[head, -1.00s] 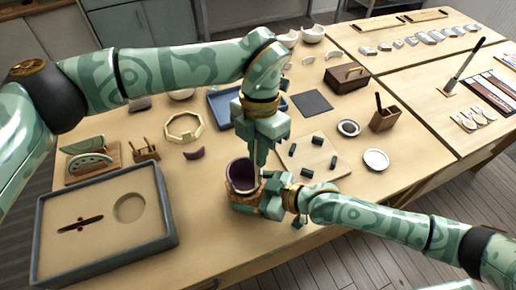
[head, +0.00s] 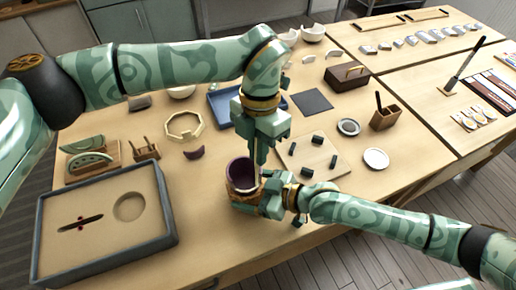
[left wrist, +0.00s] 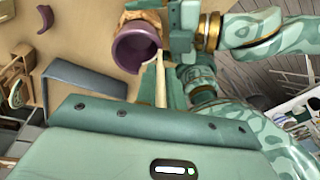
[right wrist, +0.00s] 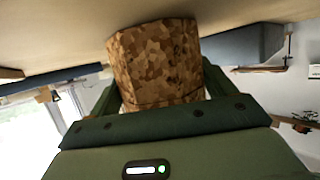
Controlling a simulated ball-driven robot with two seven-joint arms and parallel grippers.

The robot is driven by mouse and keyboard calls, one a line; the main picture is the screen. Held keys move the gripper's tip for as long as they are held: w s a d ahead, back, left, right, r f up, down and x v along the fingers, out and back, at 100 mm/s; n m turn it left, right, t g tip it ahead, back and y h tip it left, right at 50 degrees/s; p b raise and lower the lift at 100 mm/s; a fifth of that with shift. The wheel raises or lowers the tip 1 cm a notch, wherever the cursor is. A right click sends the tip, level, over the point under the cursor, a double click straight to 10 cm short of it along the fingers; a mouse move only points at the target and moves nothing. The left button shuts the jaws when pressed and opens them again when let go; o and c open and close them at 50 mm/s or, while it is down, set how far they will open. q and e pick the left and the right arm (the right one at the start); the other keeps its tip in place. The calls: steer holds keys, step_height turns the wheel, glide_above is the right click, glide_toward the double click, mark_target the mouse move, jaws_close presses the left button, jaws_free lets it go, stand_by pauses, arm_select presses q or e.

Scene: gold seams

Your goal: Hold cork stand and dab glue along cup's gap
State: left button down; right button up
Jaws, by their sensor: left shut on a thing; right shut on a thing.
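The dark purple cup (head: 240,173) sits in the cork stand (head: 240,197) near the table's front edge. My right gripper (head: 262,199) is shut on the cork stand; the right wrist view shows the stand (right wrist: 155,62) between its fingers. My left gripper (head: 259,158) is above the cup's right side, shut on a thin pale stick (left wrist: 161,82). In the left wrist view the stick's far end is beside the rim of the cup (left wrist: 133,48), where the rim looks broken. I cannot tell whether the tip touches it, and no glue can be made out.
A purple curved shard (head: 194,153) lies left of the cup. A grey-rimmed tray (head: 165,222) is at front left, with a wooden holder (head: 146,148) behind it. A pale board (head: 300,167) with several dark blocks is right of the grippers.

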arm_select(q)
steer(key=shift+s+v, duration=0.25)
steer(key=shift+v, duration=1.05)
steer(key=shift+s+v, duration=0.3)
steer(key=shift+v, duration=1)
steer(key=shift+s+v, duration=0.25)
steer(key=shift+v, duration=1.05)
steer(key=shift+a+r, duration=0.15)
arm_select(e)
steer(key=o, duration=0.9)
